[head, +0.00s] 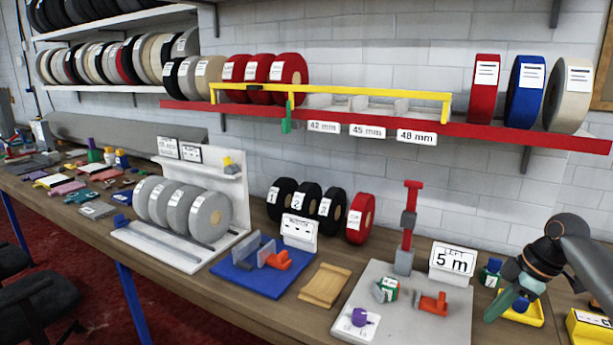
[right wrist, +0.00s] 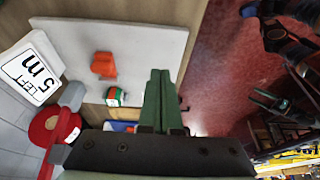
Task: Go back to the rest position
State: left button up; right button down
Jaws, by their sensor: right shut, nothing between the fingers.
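My right gripper (head: 493,314) is at the right end of the bench in the head view, over the area beside the grey board (head: 385,290). In the right wrist view its two green fingers (right wrist: 158,98) lie together, shut with nothing between them. They appear in front of the board's edge; whether they touch anything below I cannot tell. My left gripper does not show in the head view. Dark machine parts show at the right of the right wrist view, too unclear to name.
Near the right gripper are a yellow tray (head: 528,318), a small jar (head: 491,273) and the 5 m sign (head: 452,262). A red post (head: 409,225) rises from the board. A red shelf (head: 500,133) with rolls runs above. Red floor (right wrist: 225,75) lies beyond the bench edge.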

jog(key=shift+g+h, duration=0.5)
jog(key=shift+g, duration=0.1)
jog(key=s+a+f, duration=0.1)
jog(key=a+f, duration=0.2)
jog(key=s+a+f, duration=0.1)
jog(key=a+f, duration=0.1)
jog(key=f, duration=0.2)
jog(key=s+a+f, duration=0.1)
jog(key=a+f, duration=0.2)
jog(key=f, duration=0.1)
jog(key=shift+s+a, duration=0.3)
jog(key=shift+s, duration=0.05)
jog(key=s+a+f+m, duration=0.1)
jog(key=s+a+f, duration=0.7)
jog(key=s+a, duration=0.2)
jog(key=s+a+r+m+t+h, duration=0.1)
jog(key=s+r+m+t+h, duration=0.15)
jog(key=s+m, duration=1.05)
jog(key=a+f+n+t+y, duration=0.1)
jog(key=a+f+n+t, duration=0.1)
jog(key=f, duration=0.3)
jog(key=a+f+n+t+y, duration=0.1)
jog(key=a+f+n+t, duration=0.1)
jog(key=f+t, duration=0.2)
notch_tip(320, 180, down, 2)
jog(key=shift+w+a+f, duration=0.25)
jog(key=shift+w, duration=0.2)
jog(key=shift+y, duration=0.25)
